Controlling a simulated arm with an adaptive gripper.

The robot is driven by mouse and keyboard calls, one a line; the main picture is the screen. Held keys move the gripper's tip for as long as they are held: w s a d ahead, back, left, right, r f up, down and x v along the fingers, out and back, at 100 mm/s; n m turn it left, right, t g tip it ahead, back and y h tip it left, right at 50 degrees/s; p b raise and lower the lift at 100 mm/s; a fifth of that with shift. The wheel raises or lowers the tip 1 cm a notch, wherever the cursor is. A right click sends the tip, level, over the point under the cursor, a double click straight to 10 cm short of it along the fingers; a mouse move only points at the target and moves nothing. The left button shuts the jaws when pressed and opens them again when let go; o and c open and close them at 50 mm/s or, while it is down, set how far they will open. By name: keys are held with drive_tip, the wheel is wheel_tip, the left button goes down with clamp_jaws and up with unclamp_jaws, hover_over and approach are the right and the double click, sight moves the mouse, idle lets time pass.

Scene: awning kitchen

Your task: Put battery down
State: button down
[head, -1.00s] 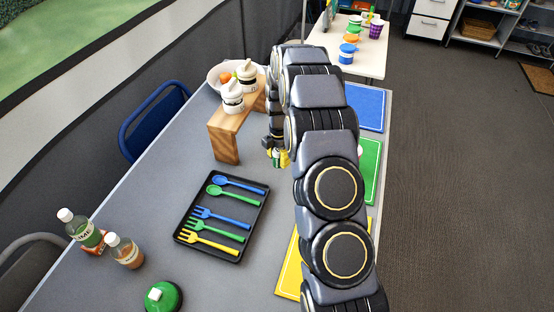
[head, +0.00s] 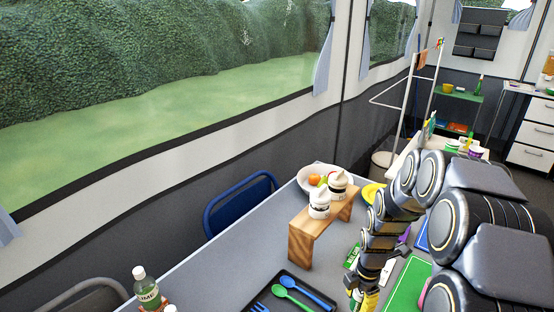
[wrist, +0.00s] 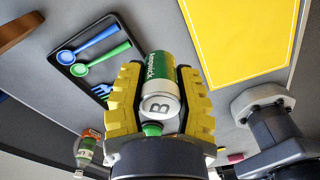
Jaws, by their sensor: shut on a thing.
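The battery (wrist: 160,88), a cylinder with a green-and-white side and a pale end marked "B", is between the yellow finger pads of my gripper (wrist: 160,70) in the wrist view. The gripper is shut on it. In the head view my gripper (head: 366,298) is low in the frame, to the right of the wooden stand and the black tray; the battery cannot be made out clearly there. The grey table (head: 240,262) lies below, and I cannot tell the battery's height above it.
A black cutlery tray (wrist: 68,62) is left of the battery in the wrist view, and a yellow mat (wrist: 240,35) is right. A wooden stand (head: 302,245) carries two white bottles. A green mat (head: 408,288) and blue mat (head: 421,240) lie right.

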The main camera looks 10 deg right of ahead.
drive_tip(key=w+a+r+m, duration=0.3)
drive_tip(key=a+r+m, duration=0.2)
drive_tip(key=m, duration=0.5)
drive_tip(key=w+a+r+m, duration=0.3)
drive_tip(key=a+r+m, duration=0.3)
drive_tip(key=r+m, duration=0.3)
drive_tip(key=shift+a+r+m, duration=0.3)
drive_tip(key=shift+r+m, duration=0.1)
drive_tip(key=shift+m, duration=0.4)
drive_tip(key=shift+d, duration=0.1)
drive_tip(key=s+a+f+n, duration=0.3)
drive_tip(key=s+a+f, duration=0.1)
drive_tip(key=f, duration=0.4)
drive_tip(key=s+a+f+n, duration=0.4)
drive_tip(key=a+f, duration=0.3)
drive_tip(key=s+a+f+n, duration=0.3)
drive_tip(key=s+a+f, duration=0.1)
drive_tip(key=f, duration=0.4)
drive_tip(key=shift+s+a+f+n, duration=0.2)
drive_tip(key=shift+a, duration=0.25)
drive_tip(key=shift+s+a+f+n, duration=0.15)
drive_tip(key=shift+a+n, duration=0.05)
drive_tip(key=shift+a, duration=0.2)
drive_tip(key=shift+w+f, duration=0.1)
drive_tip(key=shift+f, duration=1.8)
